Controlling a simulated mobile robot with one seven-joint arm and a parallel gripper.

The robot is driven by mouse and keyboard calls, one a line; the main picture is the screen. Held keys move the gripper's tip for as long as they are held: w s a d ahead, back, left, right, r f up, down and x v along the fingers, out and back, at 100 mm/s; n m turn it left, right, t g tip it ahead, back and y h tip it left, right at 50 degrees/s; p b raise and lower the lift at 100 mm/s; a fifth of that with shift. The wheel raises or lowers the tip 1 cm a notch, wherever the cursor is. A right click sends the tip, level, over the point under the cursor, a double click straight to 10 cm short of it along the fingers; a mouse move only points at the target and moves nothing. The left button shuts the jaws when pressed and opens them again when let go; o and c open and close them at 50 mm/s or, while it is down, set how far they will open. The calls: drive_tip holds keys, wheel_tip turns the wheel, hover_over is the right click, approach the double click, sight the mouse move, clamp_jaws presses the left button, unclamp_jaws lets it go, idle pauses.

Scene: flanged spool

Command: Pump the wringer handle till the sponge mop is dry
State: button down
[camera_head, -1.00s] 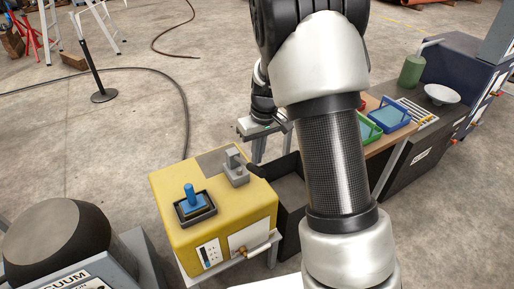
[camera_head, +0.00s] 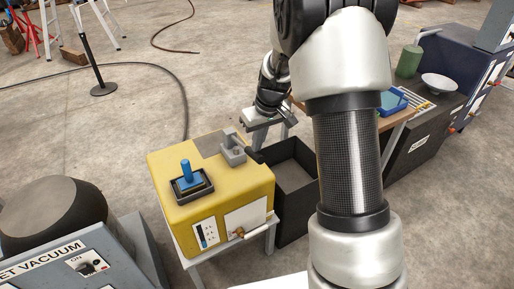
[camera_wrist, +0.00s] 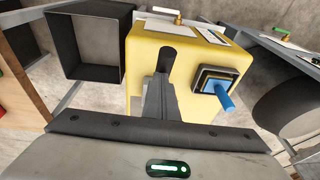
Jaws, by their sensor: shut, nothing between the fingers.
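A yellow box-shaped wringer bucket (camera_head: 215,200) stands on a light stand. On its top a blue upright piece (camera_head: 187,172), seemingly the sponge mop, sits in a dark square tray (camera_head: 196,194); it also shows in the wrist view (camera_wrist: 226,98). A grey bracket (camera_head: 232,153) carries a short black handle (camera_head: 253,156) at the box's right edge. The black handle end shows beyond my fingers in the wrist view (camera_wrist: 184,56). My gripper (camera_wrist: 161,88) is shut and empty, above and behind the bracket, seemingly apart from the handle. Its fingers hide part of the handle.
An open black bin (camera_head: 295,205) stands right of the yellow box. A grey wet vacuum (camera_head: 95,260) is at the lower left. A wooden bench with a blue tray (camera_head: 392,101) is behind my arm. The floor behind the box is open, with a hose.

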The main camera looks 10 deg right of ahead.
wheel_tip(320, 180, down, 9)
drive_tip(key=s+b, duration=0.2)
drive_tip(key=b, duration=0.3)
drive_tip(key=shift+s+d+r+b, duration=0.2)
drive_tip(key=shift+s+d+b, duration=0.1)
drive_tip(key=shift+d, duration=0.1)
drive_tip(key=shift+s+f, duration=0.1)
drive_tip(key=shift+f, duration=0.05)
drive_tip(key=s+d+r+p, duration=0.1)
drive_tip(key=s+r+p, duration=0.1)
drive_tip(key=r, duration=0.4)
drive_tip(key=s+d+r+p, duration=0.2)
drive_tip(key=s+r, duration=0.1)
drive_tip(key=r, duration=0.3)
drive_tip(key=shift+s+d+r+p, duration=0.2)
drive_tip(key=shift+s+d+p, duration=0.05)
drive_tip(key=shift+s+p, duration=0.15)
drive_tip(key=shift+w, duration=0.1)
idle(0.7)
